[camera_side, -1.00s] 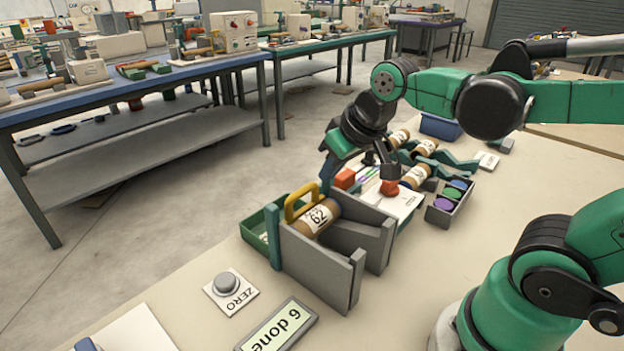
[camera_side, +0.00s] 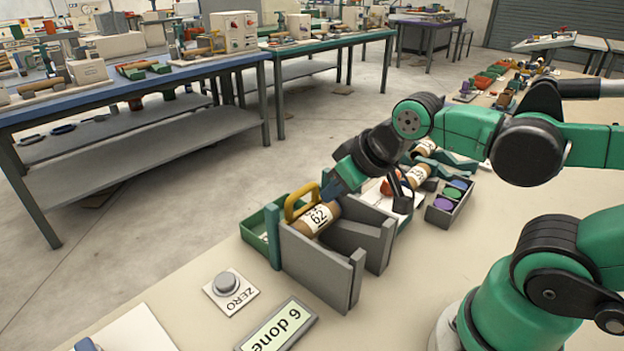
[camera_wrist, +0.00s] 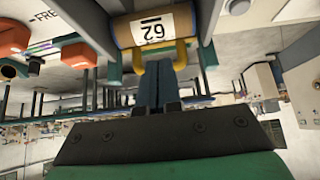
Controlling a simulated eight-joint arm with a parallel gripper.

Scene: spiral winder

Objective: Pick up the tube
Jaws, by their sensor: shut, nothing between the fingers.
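A brown cardboard tube (camera_side: 318,220) with a white label reading 62 lies between grey upright plates (camera_side: 303,263). My gripper (camera_side: 333,190) is shut and empty, just behind and above the tube's right end in the side view. In the wrist view the closed blue fingers (camera_wrist: 157,82) point at the same tube (camera_wrist: 124,32), which appears upside down with the yellow loop (camera_wrist: 181,52) near the fingertips. I cannot tell whether the fingers touch it. More labelled tubes (camera_side: 418,174) rest in a green holder, partly hidden by my arm.
A grey box with purple, green and blue discs (camera_side: 447,209) stands to the right. A green tray (camera_side: 256,231) is left of the plates.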

